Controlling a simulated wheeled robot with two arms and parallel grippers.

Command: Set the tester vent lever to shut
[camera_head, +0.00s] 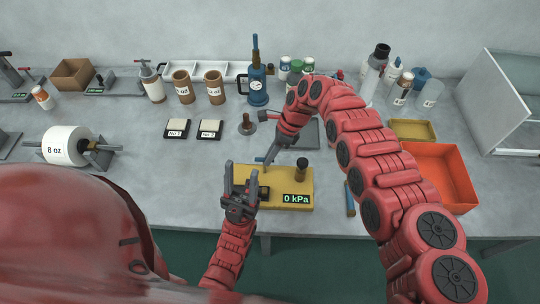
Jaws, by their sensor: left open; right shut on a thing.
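The tester is a yellow block (307,185) at the front of the bench, with a display reading 0 kPa (295,199) and a dark post (301,168) on its right part. My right gripper (270,158) reaches down over the tester's back left part and is shut on a small bluish lever (260,159), apparently the vent lever. The gripper hides part of the lever, so its exact angle is hard to tell. My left gripper (241,180) is open and empty, fingers pointing up, in front of the tester's left end and covering it.
A blue tool (350,199) lies right of the tester. An orange tray (442,170) stands farther right. A white roll marked 8 oz (66,145) is at left. Two labelled pads (210,129) lie behind, with cups, a blue pump (257,86) and bottles at the back.

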